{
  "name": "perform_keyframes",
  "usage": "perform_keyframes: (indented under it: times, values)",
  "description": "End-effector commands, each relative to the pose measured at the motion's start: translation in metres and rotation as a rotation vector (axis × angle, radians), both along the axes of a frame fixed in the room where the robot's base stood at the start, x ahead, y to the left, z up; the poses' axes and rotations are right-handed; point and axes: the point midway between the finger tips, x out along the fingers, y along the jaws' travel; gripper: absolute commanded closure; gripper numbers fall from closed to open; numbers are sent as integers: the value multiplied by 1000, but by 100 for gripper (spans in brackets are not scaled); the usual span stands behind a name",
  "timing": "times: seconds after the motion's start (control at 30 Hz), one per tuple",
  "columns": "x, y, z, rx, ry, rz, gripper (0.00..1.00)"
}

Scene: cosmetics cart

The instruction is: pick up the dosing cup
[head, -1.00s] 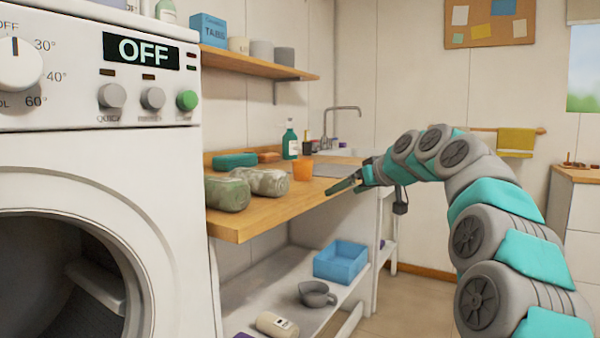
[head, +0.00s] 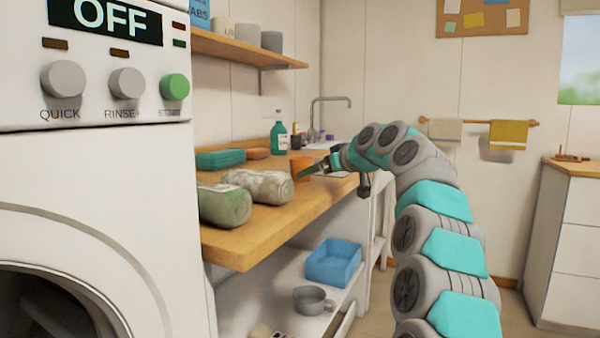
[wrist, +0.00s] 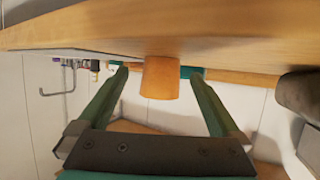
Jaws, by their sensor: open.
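The orange dosing cup (head: 301,168) stands on the wooden counter in the head view, behind the jars. My gripper (head: 314,171) is just to its right, low over the counter, with its fingers pointing left at the cup. In the wrist view, which is upside down, the cup (wrist: 160,78) shows between the two spread green fingers (wrist: 157,73), with a gap on each side. My gripper is open and holds nothing. I cannot tell exactly how deep the cup sits between the fingertips.
A blue bin (head: 334,263) and grey mug (head: 313,299) are on the shelf below.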

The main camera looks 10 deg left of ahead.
Motion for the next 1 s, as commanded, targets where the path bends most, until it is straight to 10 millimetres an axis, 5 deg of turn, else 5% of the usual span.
perform_keyframes:
  times: [1.0]
  values:
    - [37, 38, -14, 0, 1, 1, 0]
